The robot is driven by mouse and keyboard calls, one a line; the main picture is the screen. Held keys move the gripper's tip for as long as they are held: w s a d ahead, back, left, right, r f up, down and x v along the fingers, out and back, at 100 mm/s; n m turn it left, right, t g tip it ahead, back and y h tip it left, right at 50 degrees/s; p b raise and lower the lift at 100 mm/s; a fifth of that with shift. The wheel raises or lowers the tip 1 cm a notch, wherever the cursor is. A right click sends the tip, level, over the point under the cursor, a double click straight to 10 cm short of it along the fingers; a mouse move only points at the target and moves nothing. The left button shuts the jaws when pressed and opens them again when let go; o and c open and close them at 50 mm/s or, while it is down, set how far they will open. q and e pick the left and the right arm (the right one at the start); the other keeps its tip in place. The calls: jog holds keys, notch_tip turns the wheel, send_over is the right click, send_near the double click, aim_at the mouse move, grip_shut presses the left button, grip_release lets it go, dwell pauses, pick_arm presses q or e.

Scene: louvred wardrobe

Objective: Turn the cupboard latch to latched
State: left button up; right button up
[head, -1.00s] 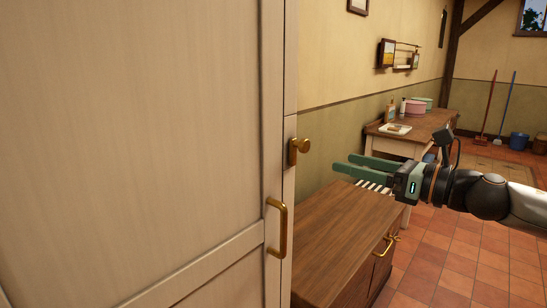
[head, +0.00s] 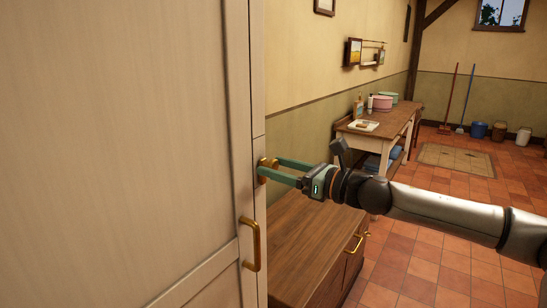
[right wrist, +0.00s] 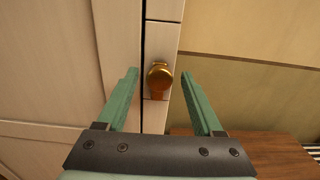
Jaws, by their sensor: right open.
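The brass latch knob (right wrist: 159,76) sits on the narrow frame strip at the right edge of the cupboard door (head: 120,130). In the head view the latch (head: 264,170) is partly hidden by my right gripper (head: 268,170). My right gripper is open, with its green fingers pointing at the latch. In the right wrist view the open fingers (right wrist: 160,82) lie left and right of the knob, with gaps on both sides. A plate lies under the knob; whether it is latched I cannot tell. My left gripper is out of view.
A brass pull handle (head: 251,245) is on the door below the latch. A low wooden cabinet (head: 310,245) stands just right of the door, under my right arm. A table (head: 404,122) with boxes and bottles is farther back.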

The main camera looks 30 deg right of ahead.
jog(key=shift+w+a, duration=0.25)
jog(key=shift+w, duration=0.3)
jog(key=shift+c, duration=0.3)
grip_shut()
